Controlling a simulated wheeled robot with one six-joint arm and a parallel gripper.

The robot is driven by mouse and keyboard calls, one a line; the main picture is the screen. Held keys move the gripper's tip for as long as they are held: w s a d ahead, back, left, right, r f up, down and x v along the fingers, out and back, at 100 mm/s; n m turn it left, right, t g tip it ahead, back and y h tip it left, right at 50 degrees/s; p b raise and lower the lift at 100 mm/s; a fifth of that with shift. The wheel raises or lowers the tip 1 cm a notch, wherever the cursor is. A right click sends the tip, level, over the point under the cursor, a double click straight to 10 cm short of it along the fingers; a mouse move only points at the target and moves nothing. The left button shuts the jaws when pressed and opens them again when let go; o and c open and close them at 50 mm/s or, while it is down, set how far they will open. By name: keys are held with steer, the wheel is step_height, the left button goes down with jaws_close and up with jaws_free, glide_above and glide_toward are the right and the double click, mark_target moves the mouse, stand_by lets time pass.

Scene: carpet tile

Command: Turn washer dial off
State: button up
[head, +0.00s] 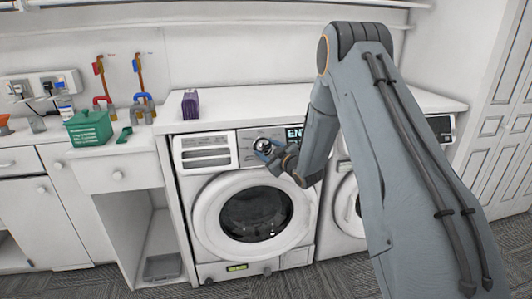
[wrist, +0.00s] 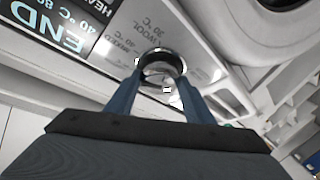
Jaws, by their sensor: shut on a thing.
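The washer (head: 207,215) stands under the white counter, with its round door closed. Its dial (wrist: 160,66) is a round chrome and dark knob on the control panel, with printed labels such as "WOOL" around it. The dial also shows in the head view (head: 263,146), partly covered by my gripper. My gripper (wrist: 162,82) is shut on the dial, with one blue finger on each side of it. A dark display reading "END" (wrist: 72,40) is beside the dial. The dial's pointer is not clear.
A second machine (head: 347,205) stands to the right, partly behind my arm. A green box (head: 88,128), a purple item (head: 190,104) and a green scoop (head: 124,135) are on the counter. Taps and sockets are on the back wall.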

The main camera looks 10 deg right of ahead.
steer(key=n+g, duration=0.1)
steer(key=n, duration=0.1)
steer(key=n+g+y, duration=0.1)
steer(key=n, duration=0.2)
steer(key=n+g+b, duration=0.1)
steer(key=n, duration=0.1)
steer(key=shift+w+d+r+y, duration=0.15)
steer(key=shift+d+r+y, duration=0.05)
steer(key=shift+r+y, duration=0.1)
steer(key=n+g, duration=0.1)
steer(key=n, duration=0.2)
steer(key=n+g+p, duration=0.1)
steer(key=n+g, duration=0.1)
steer(key=n, duration=0.1)
steer(key=shift+w+r, duration=0.1)
steer(key=shift+r, duration=0.1)
steer(key=o, duration=1)
steer(key=shift+o, duration=0.2)
steer(key=b+v, duration=0.1)
steer(key=v, duration=0.6)
steer(key=shift+s+r, duration=0.2)
steer(key=shift+s, duration=0.15)
